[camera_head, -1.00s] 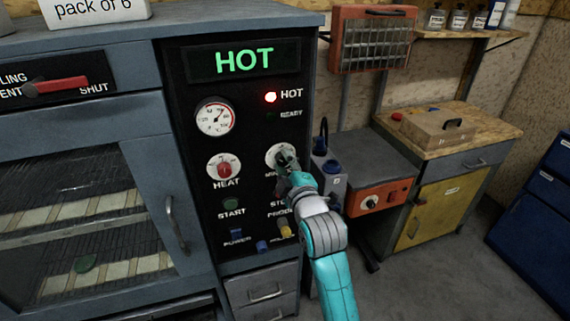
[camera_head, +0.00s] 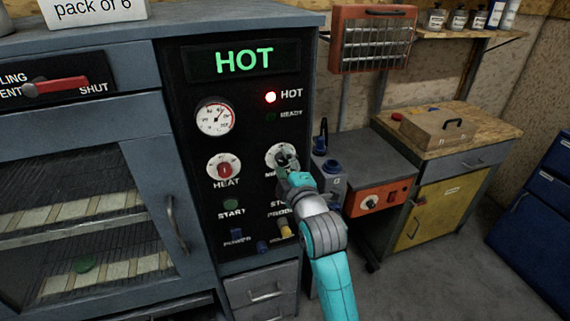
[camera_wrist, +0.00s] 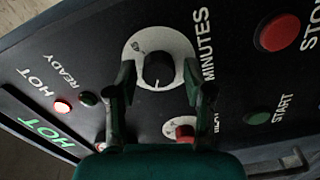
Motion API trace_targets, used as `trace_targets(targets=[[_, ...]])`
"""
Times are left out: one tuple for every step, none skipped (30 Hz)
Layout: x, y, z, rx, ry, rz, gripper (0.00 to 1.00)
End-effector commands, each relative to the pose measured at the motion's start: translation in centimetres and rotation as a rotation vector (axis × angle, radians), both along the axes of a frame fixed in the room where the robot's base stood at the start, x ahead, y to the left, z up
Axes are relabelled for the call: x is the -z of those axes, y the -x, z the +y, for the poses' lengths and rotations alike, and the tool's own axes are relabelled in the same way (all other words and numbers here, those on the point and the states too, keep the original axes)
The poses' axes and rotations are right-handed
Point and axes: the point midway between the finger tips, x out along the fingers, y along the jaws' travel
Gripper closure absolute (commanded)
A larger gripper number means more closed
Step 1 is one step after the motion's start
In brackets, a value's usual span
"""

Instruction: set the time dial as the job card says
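The time dial (camera_wrist: 160,52), a white disc with a black knob (camera_wrist: 158,70), is marked MINUTES in the wrist view. In the head view the dial (camera_head: 272,154) is partly hidden by my gripper (camera_head: 285,162). In the wrist view my gripper (camera_wrist: 160,85) has its two fingers apart, one on each side of the knob's near part. I cannot tell if they touch it. The pointer setting is too small to read. No job card can be made out; a white sign (camera_head: 95,10) reads "pack of 6".
The black panel has a lit HOT display (camera_head: 244,61), a red HOT lamp (camera_head: 271,97), a gauge (camera_head: 215,117), the HEAT dial (camera_head: 223,167) and a START button (camera_head: 231,204). A grey bench unit (camera_head: 365,165) stands to the right. Open floor lies at front right.

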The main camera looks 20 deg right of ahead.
Motion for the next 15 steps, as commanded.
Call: trace_targets(targets=[[0.0, 0.0, 0.0, 0.000, 0.000, -0.001, 0.40], [0.0, 0.0, 0.0, 0.000, 0.000, -0.001, 0.40], [-0.1, 0.0, 0.0, 0.000, 0.000, -0.001, 0.40], [-0.1, 0.0, 0.0, 0.000, -0.001, -0.001, 0.40], [-0.1, 0.0, 0.0, 0.000, -0.001, -0.001, 0.40], [-0.1, 0.0, 0.0, 0.000, -0.001, -0.001, 0.40], [-0.1, 0.0, 0.0, 0.001, -0.001, -0.002, 0.40], [-0.1, 0.0, 0.0, 0.001, -0.001, -0.002, 0.40], [-0.1, 0.1, 0.0, 0.001, -0.001, -0.002, 0.40], [-0.1, 0.2, 0.0, 0.001, -0.001, -0.002, 0.40], [0.0, 0.3, 0.0, 0.001, -0.001, -0.002, 0.40], [0.0, 0.6, 0.0, 0.001, -0.001, -0.002, 0.40], [-0.1, 0.9, 0.0, 0.001, -0.001, -0.002, 0.40], [-0.1, 1.3, 0.0, 0.000, -0.001, -0.003, 0.40], [0.0, 1.9, 0.0, 0.001, -0.001, -0.002, 0.40]])
